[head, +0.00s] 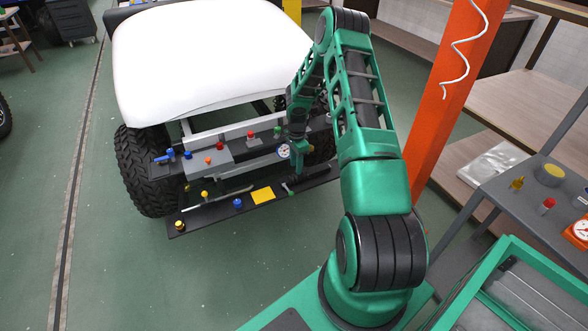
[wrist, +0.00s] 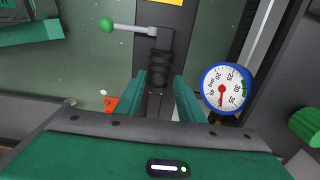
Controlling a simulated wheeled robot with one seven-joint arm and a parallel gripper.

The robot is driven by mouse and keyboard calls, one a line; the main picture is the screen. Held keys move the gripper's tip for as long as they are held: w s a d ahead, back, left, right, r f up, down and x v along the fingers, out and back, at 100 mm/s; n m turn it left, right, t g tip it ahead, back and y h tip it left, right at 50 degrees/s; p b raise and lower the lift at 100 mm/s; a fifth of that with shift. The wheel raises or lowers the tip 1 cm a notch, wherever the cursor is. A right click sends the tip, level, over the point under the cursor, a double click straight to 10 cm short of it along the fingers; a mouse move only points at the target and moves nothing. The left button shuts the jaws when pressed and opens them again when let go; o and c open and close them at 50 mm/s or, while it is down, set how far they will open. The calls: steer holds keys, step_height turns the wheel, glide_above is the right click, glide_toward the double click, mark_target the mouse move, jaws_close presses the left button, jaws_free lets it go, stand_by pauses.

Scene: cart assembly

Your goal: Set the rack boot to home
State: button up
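The rack boot (wrist: 158,67) is a black ribbed sleeve in the upper middle of the wrist view, on a dark bar. In the head view it is too small and dark to make out surely. My gripper (wrist: 159,82) has its two green fingers apart, one on each side of the boot's near end, with a slim gap visible beside it. In the head view my gripper (head: 297,148) points down over the right part of the cart's front. Whether a finger touches the boot cannot be told.
A lever with a green knob (wrist: 107,25) lies just beyond the boot. A round dial gauge (wrist: 222,88) stands close to the right finger. The cart's front plate (head: 215,216) carries coloured knobs and a yellow patch (head: 263,195). An orange post (head: 440,95) stands right of my arm.

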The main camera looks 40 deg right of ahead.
step_height(320, 180, up, 9)
steer(key=shift+w, duration=0.15)
steer(key=shift+f, duration=0.1)
stand_by(0.5)
steer(key=s+a+r+n+h, duration=0.1)
steer(key=s+a+r+n, duration=0.25)
steer(key=s+r, duration=0.7)
steer(key=s+a+r+n, duration=0.2)
steer(key=s+r+n, duration=0.35)
steer(key=r, duration=0.85)
steer(key=s+a+r+n, duration=0.1)
steer(key=s+a+r, duration=0.1)
steer(key=s, duration=0.6)
steer(key=s+a+r+n, duration=0.2)
steer(key=s+a, duration=0.3)
steer(key=s, duration=0.3)
steer(key=s+a+r+n+y, duration=0.1)
steer(key=s+a, duration=0.3)
steer(key=s, duration=0.4)
steer(key=shift+s+r+n, duration=0.3)
steer(key=shift+r+n, duration=0.2)
steer(key=shift+r, duration=0.2)
